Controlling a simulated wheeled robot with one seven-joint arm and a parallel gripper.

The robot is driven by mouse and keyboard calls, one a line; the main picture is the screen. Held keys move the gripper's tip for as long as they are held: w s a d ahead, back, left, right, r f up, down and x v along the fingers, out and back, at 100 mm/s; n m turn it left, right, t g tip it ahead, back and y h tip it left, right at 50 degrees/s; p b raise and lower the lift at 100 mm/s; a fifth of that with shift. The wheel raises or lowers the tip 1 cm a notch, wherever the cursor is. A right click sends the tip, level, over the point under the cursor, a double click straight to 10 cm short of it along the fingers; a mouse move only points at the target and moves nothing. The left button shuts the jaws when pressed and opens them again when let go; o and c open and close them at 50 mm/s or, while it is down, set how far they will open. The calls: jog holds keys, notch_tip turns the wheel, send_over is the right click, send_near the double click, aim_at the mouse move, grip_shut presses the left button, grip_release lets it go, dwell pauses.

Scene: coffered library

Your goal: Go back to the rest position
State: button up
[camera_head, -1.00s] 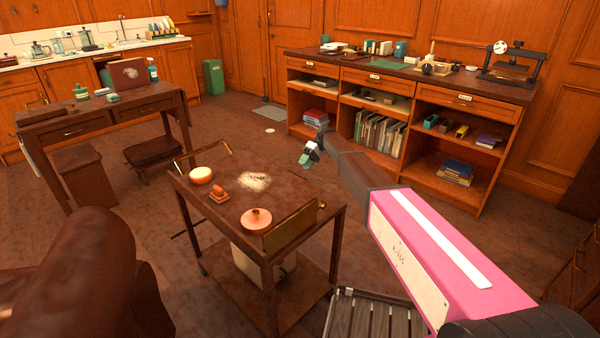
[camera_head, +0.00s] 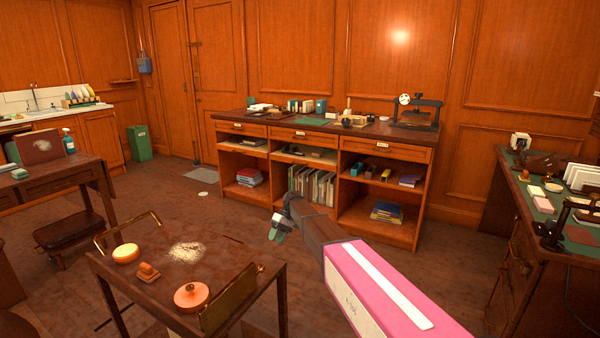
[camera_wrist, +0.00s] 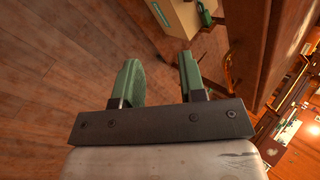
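My gripper (camera_head: 277,232) hangs past the right back corner of the small dark trolley table in the head view, at the end of my pink and grey arm. In the wrist view my gripper (camera_wrist: 160,82) shows two green fingers with a clear gap between them and nothing held. Bare wooden floor (camera_wrist: 100,60) lies beyond the fingers. The fingers touch nothing that I can see.
The trolley table (camera_head: 150,282) carries a round orange-topped pot (camera_head: 191,295), a cheese-like round (camera_head: 125,253), a small orange object (camera_head: 148,271) and pale crumbs (camera_head: 185,252). A long cabinet (camera_head: 325,140) stands behind. A desk (camera_head: 540,235) stands at right. Floor between is clear.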

jog(key=s+d+m+t+h, duration=0.2)
jog(key=s+d+m+t, duration=0.1)
jog(key=s+d, duration=1.1)
jog(key=s+d+f+m+t+h, duration=0.1)
jog(key=s+d+m, duration=0.4)
jog(key=s+d, duration=0.9)
jog(key=d+t+h, duration=0.1)
jog(key=d+t, duration=0.1)
jog(key=d, duration=0.2)
jog(key=shift+d+t+h, duration=0.3)
jog(key=shift+h, duration=0.1)
